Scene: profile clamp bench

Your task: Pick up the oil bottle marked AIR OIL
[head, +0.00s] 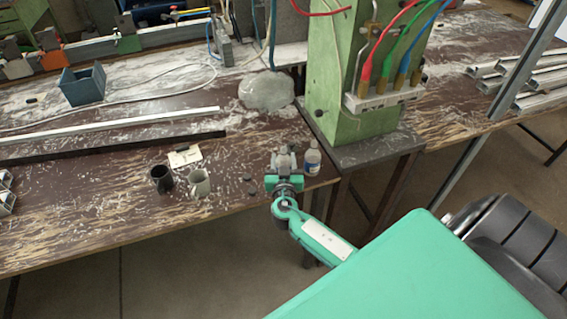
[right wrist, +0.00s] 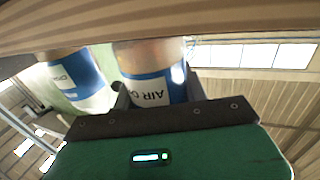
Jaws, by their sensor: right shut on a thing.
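The oil bottle marked AIR O… (right wrist: 150,72) shows upside down in the right wrist view, with a blue and white label; the rest of its lettering is hidden. My right gripper (right wrist: 157,95) is shut on it, with one finger on each side. In the head view my right gripper (head: 284,163) is at the right end of the bench, and it mostly hides the held bottle. I cannot tell whether the bottle touches the bench top. My left gripper is in neither view.
A second bottle (head: 312,158) stands close beside the gripper; its blue label also shows in the right wrist view (right wrist: 78,78). A black cup (head: 161,179) and a grey cup (head: 199,183) stand to the left. A green machine column (head: 335,80) rises behind.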

